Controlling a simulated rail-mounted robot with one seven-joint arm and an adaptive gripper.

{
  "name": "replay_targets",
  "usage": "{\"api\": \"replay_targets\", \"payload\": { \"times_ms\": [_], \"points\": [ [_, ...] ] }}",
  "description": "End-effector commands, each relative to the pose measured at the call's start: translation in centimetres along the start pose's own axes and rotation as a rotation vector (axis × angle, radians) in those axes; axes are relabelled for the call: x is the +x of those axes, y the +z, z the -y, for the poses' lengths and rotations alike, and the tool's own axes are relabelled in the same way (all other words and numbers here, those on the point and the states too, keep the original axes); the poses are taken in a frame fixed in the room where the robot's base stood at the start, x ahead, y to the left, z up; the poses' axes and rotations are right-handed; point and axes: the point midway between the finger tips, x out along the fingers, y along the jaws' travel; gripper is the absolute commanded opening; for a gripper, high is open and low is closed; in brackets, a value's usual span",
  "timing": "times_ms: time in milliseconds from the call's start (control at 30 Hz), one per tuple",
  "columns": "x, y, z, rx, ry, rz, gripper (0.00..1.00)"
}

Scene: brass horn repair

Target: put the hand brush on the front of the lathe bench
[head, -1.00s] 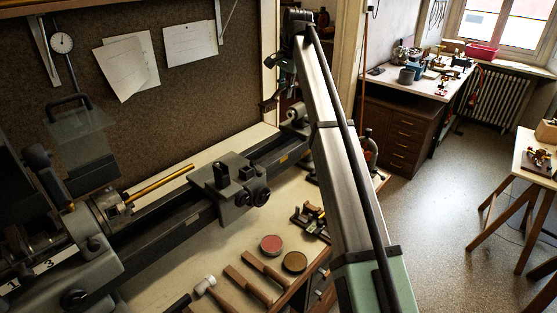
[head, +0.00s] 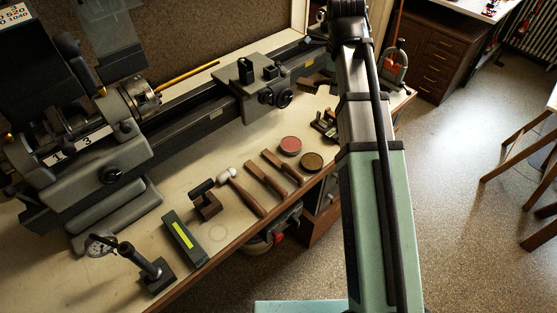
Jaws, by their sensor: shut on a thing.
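The hand brush (head: 315,85), brown and small in the head view, juts out to the left from behind my arm, over the far right part of the lathe bench. My gripper is almost wholly hidden behind my own arm link at that spot, shut on the brush. Whether the brush touches the bench top cannot be told. The lathe bench (head: 222,232) has a cream top with a brown front edge; its front strip runs from the lower left to the upper right.
The lathe (head: 200,120) fills the back of the bench. Along the front stand a dial gauge stand (head: 150,270), a green box (head: 184,238), a hammer (head: 240,190), wooden-handled tools (head: 265,178), a red tin (head: 290,145), a brown tin (head: 312,160) and a small brass-and-dark fixture (head: 325,122).

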Motion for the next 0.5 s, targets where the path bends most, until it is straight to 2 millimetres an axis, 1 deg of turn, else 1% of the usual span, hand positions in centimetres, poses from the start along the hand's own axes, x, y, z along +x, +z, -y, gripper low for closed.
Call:
{"api": "replay_targets", "payload": {
  "times_ms": [33, 67, 200, 367, 500],
  "points": [
    [0.3, -0.6, -0.9, 0.072, 0.0, -0.014, 0.0],
    [0.3, -0.9, -1.0, 0.117, 0.0, -0.023, 0.0],
    [0.3, -1.3, -1.1, 0.281, 0.001, -0.056, 0.0],
    [0.5, -1.3, -1.1, 0.378, 0.001, -0.076, 0.0],
    [1.8, -1.4, -1.5, 0.401, 0.003, -0.082, 0.0]
  ]
}}
